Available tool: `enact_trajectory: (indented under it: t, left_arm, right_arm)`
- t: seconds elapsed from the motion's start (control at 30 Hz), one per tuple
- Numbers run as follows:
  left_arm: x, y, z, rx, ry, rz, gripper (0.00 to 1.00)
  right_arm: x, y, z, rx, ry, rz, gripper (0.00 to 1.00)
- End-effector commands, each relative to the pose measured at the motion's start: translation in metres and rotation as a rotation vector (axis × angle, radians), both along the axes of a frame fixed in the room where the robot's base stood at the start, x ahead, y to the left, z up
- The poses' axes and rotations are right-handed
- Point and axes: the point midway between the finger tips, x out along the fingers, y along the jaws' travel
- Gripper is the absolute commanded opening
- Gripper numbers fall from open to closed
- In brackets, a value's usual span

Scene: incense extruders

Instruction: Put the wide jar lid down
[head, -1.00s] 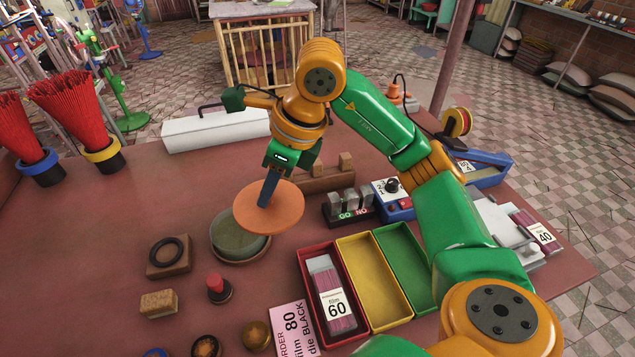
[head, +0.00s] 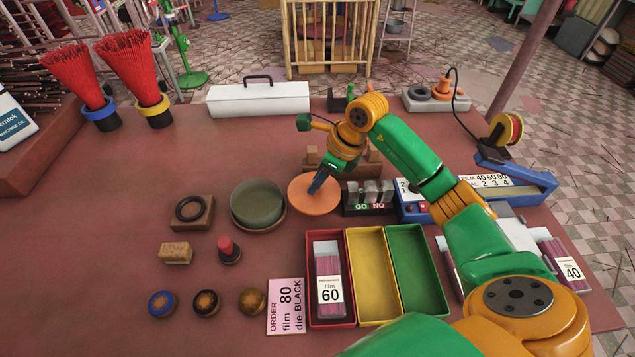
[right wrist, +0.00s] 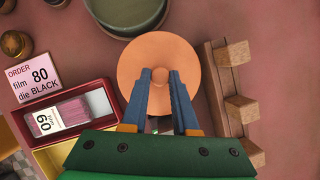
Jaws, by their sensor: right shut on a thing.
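The wide jar lid is a flat orange disc (head: 312,197) with a small knob, just right of the round green jar (head: 258,203) in the head view. My right gripper (head: 318,184) is shut on the lid's knob from above. In the right wrist view the two blue fingers (right wrist: 160,92) close around the knob, and the lid (right wrist: 135,62) spreads out beneath them. The lid looks level and at or very near the table; I cannot tell whether it touches. The jar stands open, its inside showing. My left gripper is not in view.
A wooden block stand (right wrist: 222,95) lies close to the right of the lid in the wrist view. The go/no gauge (head: 368,208) is right of the lid. Red (head: 347,312), yellow (head: 372,270) and green (head: 415,270) trays lie in front.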

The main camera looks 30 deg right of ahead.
Motion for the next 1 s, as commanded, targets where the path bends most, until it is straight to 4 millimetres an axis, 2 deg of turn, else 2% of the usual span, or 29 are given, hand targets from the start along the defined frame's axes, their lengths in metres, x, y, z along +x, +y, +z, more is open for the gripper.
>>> enact_trajectory:
  t: [0.03, 0.1, 0.67, 0.7, 0.77, 0.8, 1.0]
  left_arm:
    - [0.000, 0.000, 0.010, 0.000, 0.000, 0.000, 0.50]
    - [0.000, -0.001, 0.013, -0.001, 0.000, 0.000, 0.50]
    - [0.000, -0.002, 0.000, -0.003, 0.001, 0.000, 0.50]
    - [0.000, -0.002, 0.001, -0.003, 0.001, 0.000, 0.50]
    - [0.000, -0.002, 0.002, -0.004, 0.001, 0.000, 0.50]
    - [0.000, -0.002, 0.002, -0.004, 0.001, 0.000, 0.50]
    - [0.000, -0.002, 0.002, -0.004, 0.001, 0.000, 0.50]
  right_arm:
    - [-0.002, 0.001, -0.005, 0.001, 0.009, 0.001, 0.00]
    - [-0.001, 0.001, -0.015, 0.002, 0.004, 0.001, 0.00]
    - [-0.001, 0.001, -0.031, 0.000, 0.000, 0.001, 0.00]
    - [-0.001, 0.001, -0.029, 0.000, 0.000, 0.001, 0.38]
    - [-0.001, 0.001, -0.028, 0.000, 0.000, 0.001, 0.55]
    - [-0.001, 0.001, -0.028, 0.000, 0.000, 0.001, 0.57]
    - [-0.001, 0.001, -0.028, 0.000, 0.000, 0.001, 0.57]
